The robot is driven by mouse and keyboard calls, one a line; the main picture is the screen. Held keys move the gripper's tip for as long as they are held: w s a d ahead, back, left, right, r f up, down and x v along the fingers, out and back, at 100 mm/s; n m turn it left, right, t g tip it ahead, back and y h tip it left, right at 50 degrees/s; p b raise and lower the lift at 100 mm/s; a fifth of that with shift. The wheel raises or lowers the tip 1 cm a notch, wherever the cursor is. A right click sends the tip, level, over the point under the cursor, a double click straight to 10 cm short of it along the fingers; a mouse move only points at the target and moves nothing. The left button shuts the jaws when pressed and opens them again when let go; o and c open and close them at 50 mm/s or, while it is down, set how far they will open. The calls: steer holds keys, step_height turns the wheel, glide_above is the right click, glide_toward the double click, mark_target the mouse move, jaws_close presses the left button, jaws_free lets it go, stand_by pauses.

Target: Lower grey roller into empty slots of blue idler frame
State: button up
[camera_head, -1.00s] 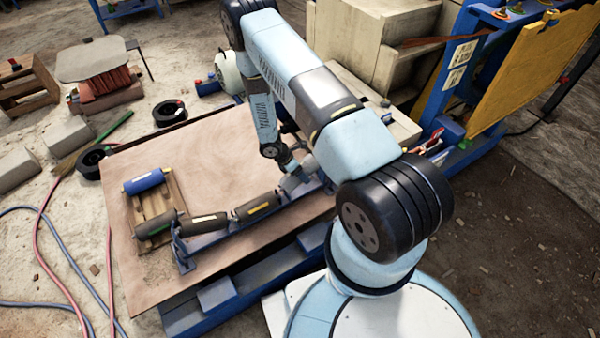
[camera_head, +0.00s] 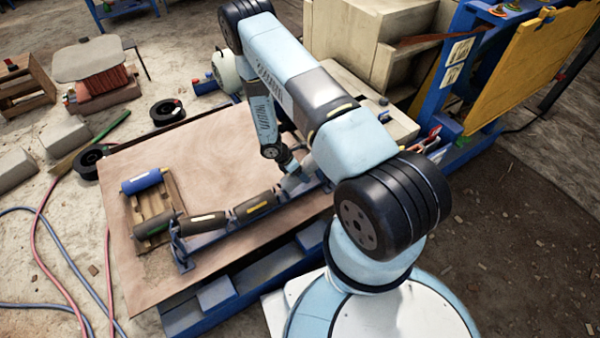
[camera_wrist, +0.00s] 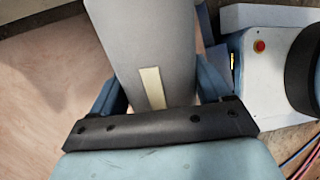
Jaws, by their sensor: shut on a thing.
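My gripper (camera_head: 288,171) is low at the right end of the blue idler frame (camera_head: 212,238). In the wrist view my gripper (camera_wrist: 163,95) is shut on the grey roller (camera_wrist: 160,45), with a finger on each side and a pale strip on the roller. The roller also shows in the head view (camera_head: 297,181), partly hidden by my arm. Two dark rollers (camera_head: 255,205) (camera_head: 203,223) sit end to end along the frame. Whether the grey roller's ends are in the slots cannot be seen.
A wooden pallet (camera_head: 146,206) on the brown tabletop (camera_head: 205,160) holds a blue roller (camera_head: 142,181) and a green-ended roller (camera_head: 158,226) lies near its front. The middle of the tabletop is clear. A blue bench with a yellow panel (camera_head: 530,70) stands at the right.

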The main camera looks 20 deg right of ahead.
steer(key=shift+d+f, duration=0.1)
steer(key=o, duration=1.7)
steer(key=v, duration=1.3)
steer(key=shift+w+a+r, duration=0.15)
steer(key=shift+a+r, duration=0.05)
steer(key=shift+r, duration=0.1)
